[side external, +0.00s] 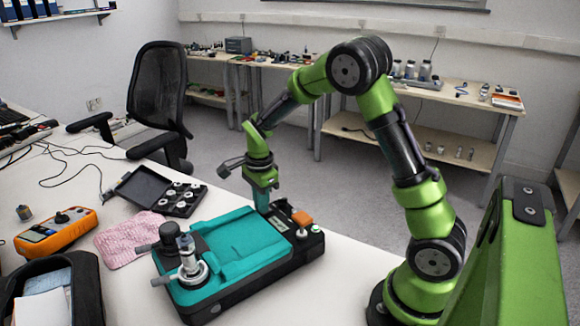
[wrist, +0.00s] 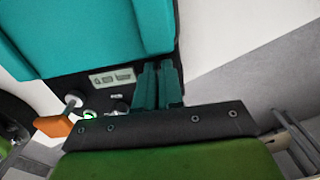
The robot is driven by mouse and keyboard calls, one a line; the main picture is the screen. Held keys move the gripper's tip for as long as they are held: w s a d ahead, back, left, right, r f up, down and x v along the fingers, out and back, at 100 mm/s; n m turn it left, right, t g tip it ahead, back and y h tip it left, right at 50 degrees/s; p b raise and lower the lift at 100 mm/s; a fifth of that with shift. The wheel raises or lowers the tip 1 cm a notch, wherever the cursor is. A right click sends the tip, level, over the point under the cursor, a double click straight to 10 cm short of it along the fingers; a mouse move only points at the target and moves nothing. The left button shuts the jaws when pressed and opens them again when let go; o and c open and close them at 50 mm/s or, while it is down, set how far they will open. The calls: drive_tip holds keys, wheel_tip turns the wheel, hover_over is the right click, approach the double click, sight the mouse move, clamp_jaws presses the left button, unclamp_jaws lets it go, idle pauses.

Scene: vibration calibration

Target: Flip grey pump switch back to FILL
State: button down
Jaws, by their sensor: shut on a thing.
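The teal and black calibrator unit (side external: 240,245) lies on the white table, its control strip at the right end. It also fills the upper left of the wrist view (wrist: 90,30). My gripper (side external: 264,206) points down at the far end of that strip. In the wrist view, its teal fingers (wrist: 158,84) are close together beside a pale label (wrist: 112,78). They are shut on the grey pump switch, which they hide, so its position cannot be read. An orange part (side external: 302,218) sits on the same strip and shows at the left of the wrist view (wrist: 52,126).
A vertical fitting (side external: 188,258) stands on the unit's left end. A pink cloth (side external: 130,238), an open black case (side external: 160,192) and an orange meter (side external: 56,233) lie to the left. The table right of the unit is clear.

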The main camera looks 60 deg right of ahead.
drive_tip(key=shift+s+d+f, duration=0.4)
drive_tip(key=shift+s+f, duration=0.05)
drive_tip(key=shift+d+r, duration=0.15)
drive_tip(key=shift+r, duration=0.3)
wheel_tip(320, 180, up, 13)
drive_tip(key=a, duration=0.1)
drive_tip(key=s+a+r+n+t+y, duration=0.1)
drive_tip(key=s+a+r+n+t, duration=0.1)
drive_tip(key=s+a+n, duration=0.3)
drive_tip(key=s+a+r+n+t+y, duration=0.1)
drive_tip(key=s+a+n+t, duration=0.4)
drive_tip(key=s+n, duration=0.6)
drive_tip(key=shift+s+a+r+n, duration=0.4)
drive_tip(key=shift+a+r+n, duration=0.45)
drive_tip(key=shift+n, duration=0.35)
